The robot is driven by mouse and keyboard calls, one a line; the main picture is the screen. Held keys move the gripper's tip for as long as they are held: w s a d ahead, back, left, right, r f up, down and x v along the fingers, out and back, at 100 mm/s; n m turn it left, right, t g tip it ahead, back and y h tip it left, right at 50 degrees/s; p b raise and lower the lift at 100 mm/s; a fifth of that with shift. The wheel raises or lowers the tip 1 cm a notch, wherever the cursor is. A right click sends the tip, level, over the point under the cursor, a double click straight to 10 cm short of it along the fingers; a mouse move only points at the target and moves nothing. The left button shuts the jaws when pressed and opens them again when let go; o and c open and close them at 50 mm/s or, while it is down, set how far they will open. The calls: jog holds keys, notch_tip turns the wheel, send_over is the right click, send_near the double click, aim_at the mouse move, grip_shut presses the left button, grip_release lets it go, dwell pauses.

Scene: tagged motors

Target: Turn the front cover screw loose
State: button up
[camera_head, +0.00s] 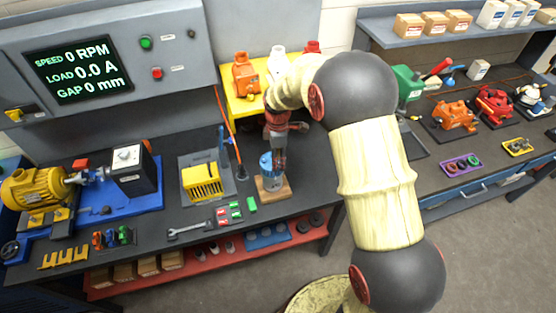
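My gripper (278,152) points down in the head view at a small blue motor (265,166). The blue motor stands upright on a wooden block (285,192) at the middle of the dark bench. My fingers are at the top and right side of the motor and cover part of it. I cannot tell whether they touch it, or whether they are open or shut. No front cover or screw can be made out at this size.
Left of the wooden block are a yellow slotted box (202,182), red and green tags and a wrench (188,229). A yellow motor rig (40,186) stands at far left. Behind my gripper is a yellow shelf (240,105) with motors. The right bench holds more motors.

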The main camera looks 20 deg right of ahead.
jog(key=shift+r, duration=0.15)
notch_tip(320, 180, up, 12)
dwell(0.5)
jog(key=shift+w, duration=0.1)
dwell(0.3)
